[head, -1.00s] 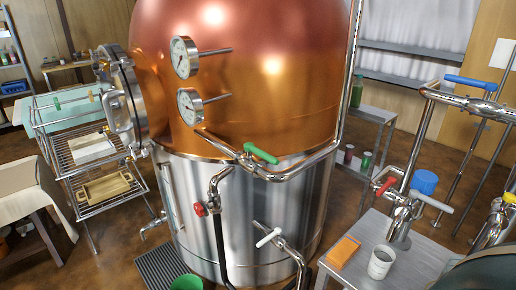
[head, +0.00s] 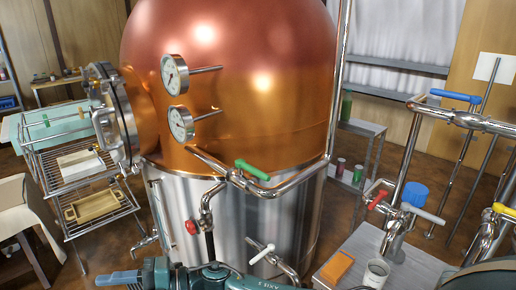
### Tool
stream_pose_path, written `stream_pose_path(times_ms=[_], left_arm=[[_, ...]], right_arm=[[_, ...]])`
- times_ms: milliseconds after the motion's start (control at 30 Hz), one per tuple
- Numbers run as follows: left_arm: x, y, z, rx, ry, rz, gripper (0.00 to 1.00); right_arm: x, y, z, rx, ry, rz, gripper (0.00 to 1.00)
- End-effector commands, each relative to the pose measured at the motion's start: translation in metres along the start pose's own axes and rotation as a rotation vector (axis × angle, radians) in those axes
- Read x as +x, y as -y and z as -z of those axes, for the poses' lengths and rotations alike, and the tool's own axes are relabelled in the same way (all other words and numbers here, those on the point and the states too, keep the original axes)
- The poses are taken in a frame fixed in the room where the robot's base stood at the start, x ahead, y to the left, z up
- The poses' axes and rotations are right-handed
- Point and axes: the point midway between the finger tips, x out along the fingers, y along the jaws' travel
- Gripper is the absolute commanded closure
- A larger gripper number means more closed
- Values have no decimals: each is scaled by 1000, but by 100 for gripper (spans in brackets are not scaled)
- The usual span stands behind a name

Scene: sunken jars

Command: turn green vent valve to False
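The green vent valve handle (head: 252,169) sits on a steel pipe (head: 290,184) in front of the copper and steel tank (head: 235,105). The handle lies roughly along the pipe, sloping down to the right. My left gripper (head: 118,278) shows at the bottom left edge, below and left of the valve and well apart from it. Its fingers are partly cut off, and I cannot tell whether it is open or shut. My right gripper is not in view.
A red valve (head: 191,227) and a white-handled valve (head: 262,254) are on lower pipes. Two gauges (head: 175,75) stick out above the green handle. A metal table (head: 385,250) at right holds an orange block (head: 337,267) and a cup (head: 375,273). A wire rack (head: 85,205) stands left.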

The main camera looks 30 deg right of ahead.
Motion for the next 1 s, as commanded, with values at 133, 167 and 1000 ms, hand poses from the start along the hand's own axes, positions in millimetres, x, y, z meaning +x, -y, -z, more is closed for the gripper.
stream_pose_path(times_ms=[133, 167, 1000], left_arm=[[0, 0, 0, 0, 0, 0, 25], [0, 0, 0, 0, 0, 0, 25], [0, 0, 0, 1, 0, 0, 25]], right_arm=[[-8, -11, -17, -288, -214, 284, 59], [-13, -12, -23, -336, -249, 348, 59], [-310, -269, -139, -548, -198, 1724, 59]])
